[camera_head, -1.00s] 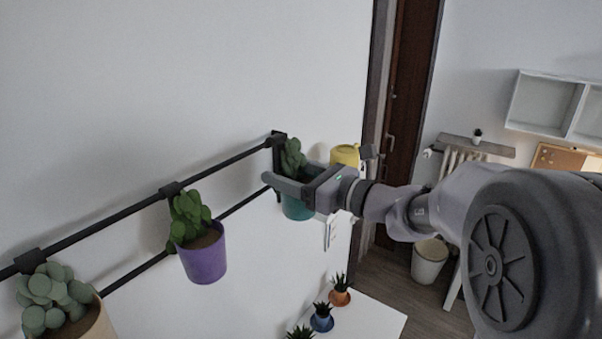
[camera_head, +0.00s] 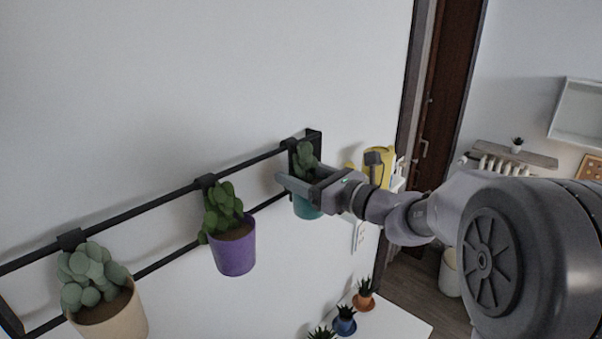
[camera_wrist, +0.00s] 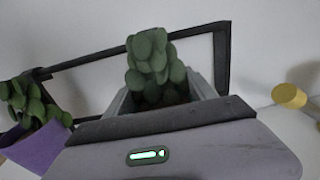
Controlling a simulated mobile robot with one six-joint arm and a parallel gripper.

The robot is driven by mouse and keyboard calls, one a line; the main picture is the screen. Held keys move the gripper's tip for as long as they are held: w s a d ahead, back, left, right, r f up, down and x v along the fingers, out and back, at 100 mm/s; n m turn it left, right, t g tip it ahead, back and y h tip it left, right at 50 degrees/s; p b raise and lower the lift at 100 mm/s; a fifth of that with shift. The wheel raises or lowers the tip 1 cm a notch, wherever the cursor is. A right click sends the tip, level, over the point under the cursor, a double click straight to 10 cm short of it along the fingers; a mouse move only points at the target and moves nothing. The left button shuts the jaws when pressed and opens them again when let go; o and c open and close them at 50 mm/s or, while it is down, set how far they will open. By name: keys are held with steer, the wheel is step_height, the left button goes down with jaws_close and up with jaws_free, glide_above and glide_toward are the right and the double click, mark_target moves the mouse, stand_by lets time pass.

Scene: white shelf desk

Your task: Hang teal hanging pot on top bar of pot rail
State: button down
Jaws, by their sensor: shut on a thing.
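The teal hanging pot (camera_head: 308,207) with a green plant is at the right end of the black pot rail (camera_head: 142,208). My gripper (camera_head: 296,189) is shut on the teal pot, with a finger across its near side. In the wrist view the pot's plant (camera_wrist: 152,62) stands upright between the fingers, in front of the rail. A dark hook strap shows behind the plant at the top bar in the head view. I cannot tell whether it bears on the bar. The pot's lower body is hidden in the wrist view.
A purple pot (camera_head: 235,251) hangs on the rail left of the teal pot, and a cream pot (camera_head: 115,315) hangs farther left. A yellow object (camera_head: 379,155) is right of the gripper. Small potted plants (camera_head: 345,321) stand on a white surface below. The wall above is clear.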

steer(key=shift+c, duration=1.1)
jaws_free()
steer(key=b+v, duration=0.3)
steer(key=v, duration=1.4)
steer(key=s+a+f+n+g+h+b, duration=0.1)
steer(key=s+a+f+n+g+b, duration=0.3)
steer(key=f, duration=0.4)
steer(key=s+a+f+n+g+h+b, duration=0.1)
steer(key=s+a+f+n+h+b, duration=0.15)
steer(key=s+f+b, duration=0.55)
steer(key=s+a+f+n+g+b, duration=0.25)
steer(key=a+f+n+b, duration=0.2)
steer(key=f, duration=0.45)
steer(key=s+d+f+n+h+b, duration=0.2)
steer(key=s+f+n+h+b, duration=0.1)
steer(key=f, duration=0.6)
steer(key=s+d+f+n+h+b, duration=0.3)
steer(key=s+f+n+h+b, duration=0.1)
steer(key=f+n+b, duration=0.4)
step_height(320, 180, down, 2)
steer(key=shift+s+d+f+n+b, duration=0.1)
steer(key=shift+s+d+n+b, duration=0.25)
steer(key=shift+s+b, duration=0.6)
